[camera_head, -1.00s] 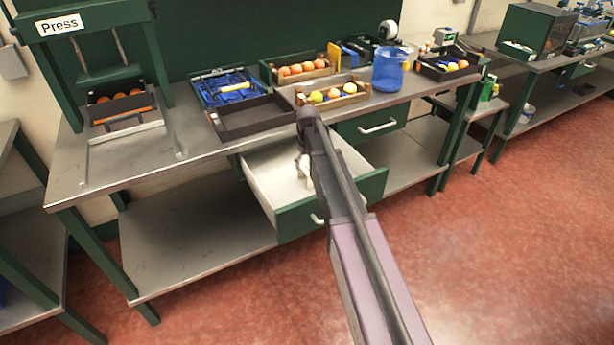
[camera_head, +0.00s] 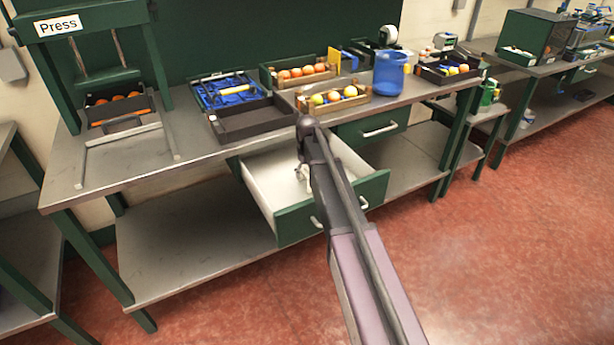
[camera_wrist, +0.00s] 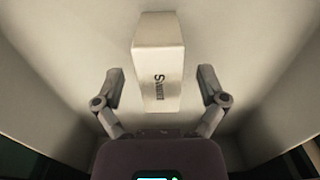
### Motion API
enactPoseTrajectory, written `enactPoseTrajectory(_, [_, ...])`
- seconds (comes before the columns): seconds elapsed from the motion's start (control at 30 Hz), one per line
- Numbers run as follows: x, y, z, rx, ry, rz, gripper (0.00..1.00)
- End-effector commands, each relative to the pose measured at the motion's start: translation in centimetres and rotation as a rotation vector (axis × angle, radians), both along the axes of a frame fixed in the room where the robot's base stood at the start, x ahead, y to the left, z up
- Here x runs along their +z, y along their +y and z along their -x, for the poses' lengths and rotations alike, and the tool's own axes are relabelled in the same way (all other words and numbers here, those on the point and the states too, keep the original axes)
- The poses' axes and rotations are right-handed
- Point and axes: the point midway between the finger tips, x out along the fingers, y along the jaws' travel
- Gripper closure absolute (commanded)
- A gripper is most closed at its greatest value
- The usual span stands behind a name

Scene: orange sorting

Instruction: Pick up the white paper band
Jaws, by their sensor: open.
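A white, block-shaped piece with dark lettering (camera_wrist: 158,50) lies in the open drawer in the wrist view. It looks like the white paper band, but whether it is hollow or wraps something cannot be told. My gripper (camera_wrist: 160,88) is open, with one finger on each side of the piece's near half and a gap on both sides. In the head view, my gripper (camera_head: 304,174) is down inside the white-lined drawer (camera_head: 262,180), mostly hidden by my arm. The band cannot be made out there.
The drawer walls stand close around my gripper. On the bench above are an empty dark tray (camera_head: 250,119), a crate of mixed fruit (camera_head: 335,107), a crate of oranges (camera_head: 298,83) and a blue jug (camera_head: 388,75). A press (camera_head: 100,60) stands at the left.

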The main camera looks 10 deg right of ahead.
Motion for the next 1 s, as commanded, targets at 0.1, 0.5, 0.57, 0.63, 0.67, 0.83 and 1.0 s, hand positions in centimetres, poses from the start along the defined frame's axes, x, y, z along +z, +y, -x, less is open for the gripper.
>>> enactPoseTrajectory(0.1, [0.0,-0.15,0.0,-0.001,0.0,0.0,0.12])
enactPoseTrajectory(0.5, [-0.01,-0.15,0.0,-0.001,0.0,0.0,0.73])
enactPoseTrajectory(0.57, [-0.01,-0.15,0.0,-0.001,0.0,0.0,0.73])
enactPoseTrajectory(0.63, [-0.02,-0.15,0.0,-0.001,0.0,0.0,0.73])
enactPoseTrajectory(0.67, [-0.02,-0.15,0.0,-0.001,0.0,0.0,0.73])
enactPoseTrajectory(0.83, [0.13,-0.15,-0.01,-0.001,0.0,0.0,0.73])
enactPoseTrajectory(1.0, [0.69,-0.14,0.0,-0.001,0.0,0.0,0.73])
